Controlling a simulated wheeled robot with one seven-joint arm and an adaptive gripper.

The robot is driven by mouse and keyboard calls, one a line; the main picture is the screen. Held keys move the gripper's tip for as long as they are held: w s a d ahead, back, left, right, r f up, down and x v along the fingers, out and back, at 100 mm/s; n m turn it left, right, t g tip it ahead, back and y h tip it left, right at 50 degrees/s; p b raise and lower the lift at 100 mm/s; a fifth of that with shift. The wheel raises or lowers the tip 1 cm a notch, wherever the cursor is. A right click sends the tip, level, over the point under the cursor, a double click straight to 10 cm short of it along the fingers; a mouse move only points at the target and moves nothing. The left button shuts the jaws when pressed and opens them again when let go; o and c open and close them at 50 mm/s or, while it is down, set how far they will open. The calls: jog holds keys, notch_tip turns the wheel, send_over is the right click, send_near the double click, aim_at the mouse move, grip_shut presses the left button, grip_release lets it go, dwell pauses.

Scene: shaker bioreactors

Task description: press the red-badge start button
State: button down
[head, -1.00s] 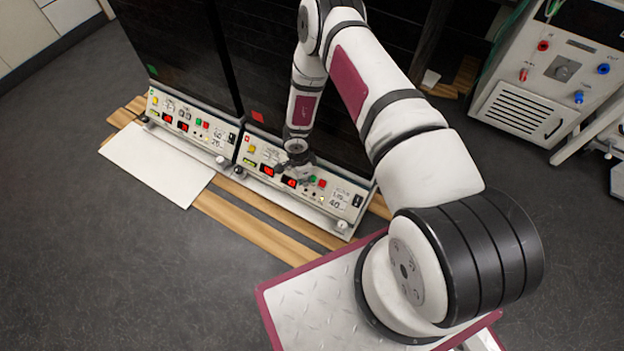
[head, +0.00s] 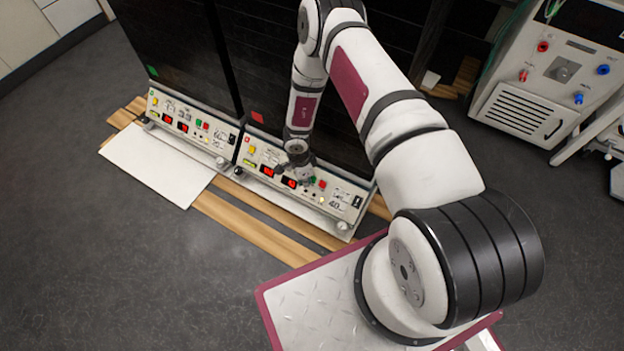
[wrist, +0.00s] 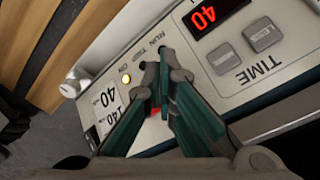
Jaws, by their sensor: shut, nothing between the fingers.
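The red badge (head: 257,117) is on the dark front of the right-hand shaker unit, above its white control panel (head: 346,205). A green button (head: 312,181) and a red button (head: 322,184) sit on this panel. My gripper (head: 306,178) is at the panel beside the green button. In the wrist view my gripper (wrist: 158,68) is shut and empty, its tips near the RUN label. A bit of red (wrist: 163,113) shows between the fingers. The fingers cover part of the panel there, and I cannot tell whether the tips touch a button.
The left-hand unit has a green badge (head: 152,71) and a similar panel (head: 190,122). In the wrist view, a yellow lamp (wrist: 127,78), a red display (wrist: 206,17) and grey TIME keys (wrist: 262,34) surround the fingers.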

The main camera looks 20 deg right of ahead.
jog(key=shift+d+f, duration=0.1)
dwell(0.3)
jog(key=shift+w+d+f, duration=0.15)
jog(key=shift+f, duration=0.05)
